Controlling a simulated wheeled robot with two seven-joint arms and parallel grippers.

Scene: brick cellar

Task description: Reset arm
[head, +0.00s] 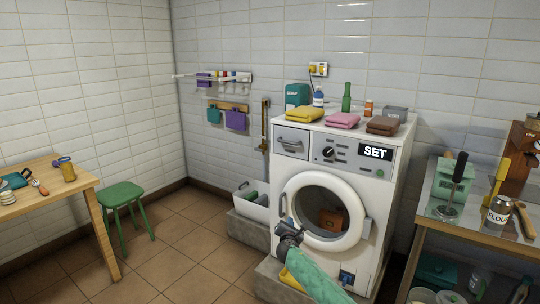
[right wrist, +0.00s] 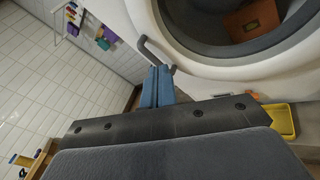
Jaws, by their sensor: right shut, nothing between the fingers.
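My right gripper (head: 283,226) is in front of the white washing machine (head: 290,175), at the left side of its round door. In the right wrist view its blue fingers (right wrist: 157,86) are together with nothing between them, close to the grey door handle (right wrist: 150,48). I cannot tell whether they touch the handle. The door (head: 289,188) looks closed, and a brown-orange item (head: 331,219) shows behind its glass. My left gripper is in neither view.
Folded yellow (head: 298,114), pink (head: 341,120) and brown (head: 382,125) cloths lie on the machine. A white bin (head: 250,205) stands left of it. A green stool (head: 123,197) and wooden table (head: 85,181) are further left. A cluttered bench (head: 425,215) stands right. Floor between is clear.

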